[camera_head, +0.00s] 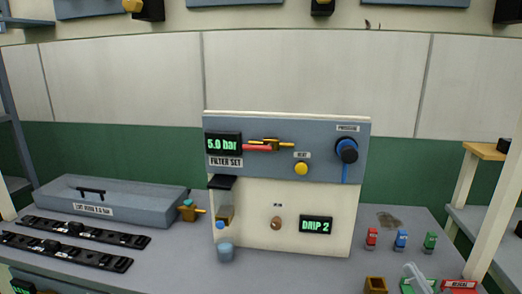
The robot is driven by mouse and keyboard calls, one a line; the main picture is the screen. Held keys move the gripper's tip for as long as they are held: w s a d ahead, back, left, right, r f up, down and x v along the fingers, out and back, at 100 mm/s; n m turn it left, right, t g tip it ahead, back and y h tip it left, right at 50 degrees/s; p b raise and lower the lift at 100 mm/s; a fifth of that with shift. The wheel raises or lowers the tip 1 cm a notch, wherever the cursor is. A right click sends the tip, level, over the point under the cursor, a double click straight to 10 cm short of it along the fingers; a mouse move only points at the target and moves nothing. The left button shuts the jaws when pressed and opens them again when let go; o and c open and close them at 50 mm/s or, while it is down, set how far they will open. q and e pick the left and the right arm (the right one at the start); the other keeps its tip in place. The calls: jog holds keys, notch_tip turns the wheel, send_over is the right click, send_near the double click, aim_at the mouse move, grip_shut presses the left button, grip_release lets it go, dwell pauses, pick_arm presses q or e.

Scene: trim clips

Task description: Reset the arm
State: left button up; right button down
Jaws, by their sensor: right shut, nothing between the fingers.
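My right gripper (412,269) shows only as a small pale grey shape at the bottom right, above the table's front part. It is shut and empty, and apart from the panel unit. The rest of the right arm is out of the picture. My left gripper is not in view.
A panel unit (285,205) with a yellow button (301,168), a dark knob (347,151) and green-lit displays stands mid-table. A blue-grey case (110,200) and two black strips (66,250) lie left. Red (371,238), blue (401,240) and green (430,242) pieces stand right.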

jog(key=s+a+f+m+g+h, duration=0.1)
jog(key=s+f+m+g+h, duration=0.2)
jog(key=f+h, duration=0.4)
jog(key=s+a+f+m+g+h, duration=0.15)
jog(key=s+f+g+h, duration=0.3)
jog(key=f, duration=0.45)
jog(key=s+a+f+g+h, duration=0.1)
jog(key=s+a+f+g, duration=0.15)
jog(key=s+g, duration=0.55)
jog(key=s+a+f+g, duration=0.1)
jog(key=s+f+g, duration=0.3)
jog(key=s, duration=0.7)
notch_tip(320, 180, down, 23)
jog(key=d, duration=0.2)
jog(key=s+a+f+g, duration=0.1)
jog(key=s+f+g, duration=0.1)
jog(key=s+f, duration=1.3)
notch_tip(320, 180, down, 2)
jog(key=shift+f, duration=0.2)
